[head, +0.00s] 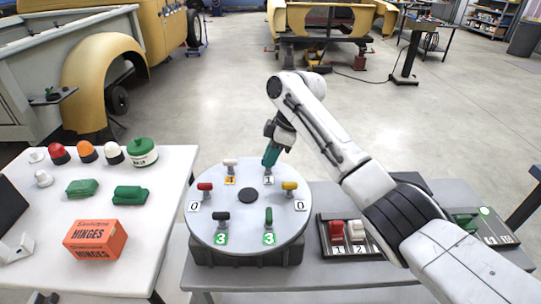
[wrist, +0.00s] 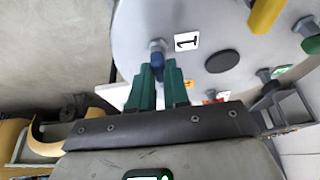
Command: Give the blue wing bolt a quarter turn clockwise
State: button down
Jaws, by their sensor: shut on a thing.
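The round grey disc (head: 246,238) stands on the right-hand table and bears several coloured wing bolts around a dark centre. My gripper (head: 268,167) reaches down at its far side, by the tag marked 1 (head: 268,181). In the wrist view my gripper's green fingers (wrist: 158,73) are shut on the blue wing bolt (wrist: 158,66); its grey base shows just beyond the fingertips, beside the same tag. In the head view the fingers hide most of the blue bolt. How far its wing is turned cannot be told.
Neighbouring bolts are white (head: 229,163), with an orange tag 4, and yellow (head: 289,186), with tag 0. Red (head: 205,187), black (head: 222,217) and green (head: 268,216) bolts stand farther round. A switch box (head: 323,240) is at right; an orange hinges box (head: 95,240) is on the left table.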

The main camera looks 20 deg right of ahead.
jog(key=shift+r+m+p, duration=0.15)
jog(key=shift+m+p, duration=0.25)
jog(key=shift+p, duration=0.2)
jog(key=shift+p, duration=0.35)
jog(key=m+p, duration=0.1)
jog(key=m+t+p, duration=0.1)
jog(key=shift+s+a+r+m+p, duration=0.1)
jog(key=shift+r+m+p, duration=0.05)
jog(key=shift+m+p, duration=0.25)
jog(key=m+t+h+p, duration=0.1)
jog(key=m+p, duration=0.3)
jog(key=shift+h, duration=0.4)
jog(key=m+p, duration=0.1)
jog(key=m, duration=0.1)
jog(key=m+t+h+p, duration=0.1)
jog(key=m, duration=0.2)
jog(key=shift+a+h, duration=0.2)
jog(key=shift+h, duration=0.1)
jog(key=m+h, duration=0.1)
jog(key=m, duration=0.3)
jog(key=shift+f+h, duration=0.2)
jog(key=shift+h, duration=0.2)
jog(key=shift+m, duration=0.3)
jog(key=c, duration=1.1)
grip_release()
